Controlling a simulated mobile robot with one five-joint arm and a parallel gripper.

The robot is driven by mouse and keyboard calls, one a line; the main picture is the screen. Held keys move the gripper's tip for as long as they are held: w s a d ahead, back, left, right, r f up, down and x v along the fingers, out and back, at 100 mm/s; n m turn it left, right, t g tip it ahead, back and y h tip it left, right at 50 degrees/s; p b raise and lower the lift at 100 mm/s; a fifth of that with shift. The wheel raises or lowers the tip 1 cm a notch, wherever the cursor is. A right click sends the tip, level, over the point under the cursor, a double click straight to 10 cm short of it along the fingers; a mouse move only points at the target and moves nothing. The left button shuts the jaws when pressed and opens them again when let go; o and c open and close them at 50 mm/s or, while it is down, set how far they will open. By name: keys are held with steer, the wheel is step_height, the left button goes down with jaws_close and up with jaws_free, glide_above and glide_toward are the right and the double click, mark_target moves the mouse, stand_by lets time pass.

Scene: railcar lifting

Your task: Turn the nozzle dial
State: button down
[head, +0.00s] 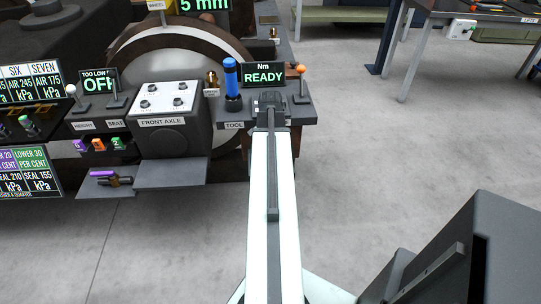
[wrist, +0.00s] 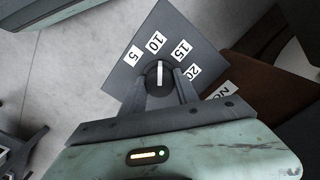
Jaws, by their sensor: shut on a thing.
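The nozzle dial (wrist: 158,74) shows in the wrist view as a dark round knob with a white line on a grey plate (wrist: 124,74). Labels 5, 10, 15 and 20 arc around it, and the white line points roughly at the 10. A partly hidden white label (wrist: 220,90) beside the plate seems to begin with "NOZ". My gripper (wrist: 160,82) has its two fingers on either side of the knob, shut on it. In the head view my arm reaches forward to the bench's right end, and the dial cannot be made out there.
The bench holds a "READY" screen (head: 264,74), a blue-handled tool (head: 231,82), an orange-tipped lever (head: 300,80) and the front axle panel (head: 163,104). A dark box (head: 490,235) stands at the lower right. The floor (head: 390,140) right of my arm is clear.

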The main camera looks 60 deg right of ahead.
steer(key=shift+w+a+n, duration=0.1)
steer(key=shift+w+n, duration=0.05)
steer(key=shift+n, duration=0.15)
steer(key=n, duration=0.2)
steer(key=shift+a+n, duration=0.1)
steer(key=shift+n, duration=0.3)
steer(key=n, duration=0.5)
steer(key=shift+a, duration=0.1)
steer(key=shift+n, duration=0.3)
steer(key=c, duration=0.9)
jaws_free()
